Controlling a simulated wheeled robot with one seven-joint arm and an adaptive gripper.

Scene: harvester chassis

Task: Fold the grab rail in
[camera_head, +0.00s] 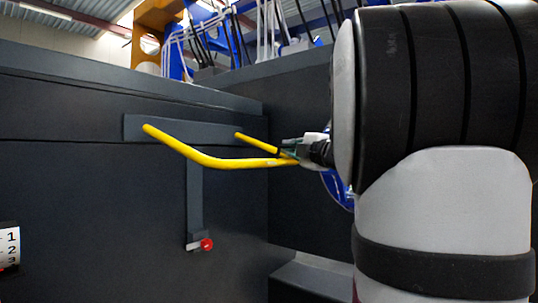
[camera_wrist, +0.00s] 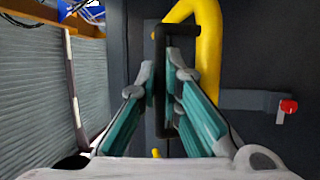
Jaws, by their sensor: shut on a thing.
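The yellow grab rail (camera_head: 215,162) sticks out from a dark wall plate (camera_head: 155,128) and bends towards my gripper in the head view. In the wrist view the yellow rail (camera_wrist: 210,45) rises just right of the fingers. A black bar-shaped grip (camera_wrist: 162,45) at the rail stands between the teal finger pads. My gripper (camera_head: 285,152) is shut on this grip at the rail's outer end; its fingers also show in the wrist view (camera_wrist: 165,75). My arm hides part of the right side in the head view.
Below the plate, a vertical grey strip (camera_head: 195,200) ends in a red knob (camera_head: 206,244), also seen in the wrist view (camera_wrist: 288,106). Dark chassis walls stand behind and to the left. A white numbered label (camera_head: 9,246) is at the left edge. Cables and hoses lie above.

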